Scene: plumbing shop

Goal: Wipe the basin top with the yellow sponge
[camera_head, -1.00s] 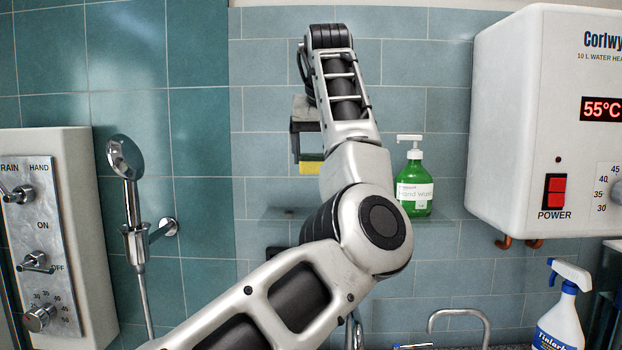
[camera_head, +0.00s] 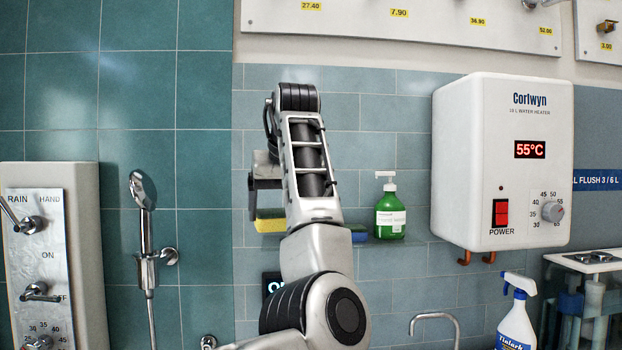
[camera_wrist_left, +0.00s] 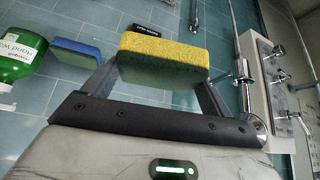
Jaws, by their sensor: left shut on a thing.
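My left gripper (camera_head: 268,205) is shut on the yellow sponge (camera_head: 270,222) and holds it up in front of the tiled wall, left of the green soap bottle. In the left wrist view the yellow sponge (camera_wrist_left: 165,48) sits between the two fingers, its yellow face showing and a green layer below. My left forearm covers part of the wall and shelf area in the head view. The basin top is not in view; only a curved chrome tap (camera_head: 436,318) shows at the bottom. My right gripper is not in view.
A green hand-wash bottle (camera_head: 390,215) and a blue sponge (camera_head: 358,233) stand at the wall. A white water heater (camera_head: 470,130) hangs to the right. A spray bottle (camera_head: 516,325) is below it. A shower panel (camera_head: 85,250) and hand shower (camera_head: 143,190) are on the left.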

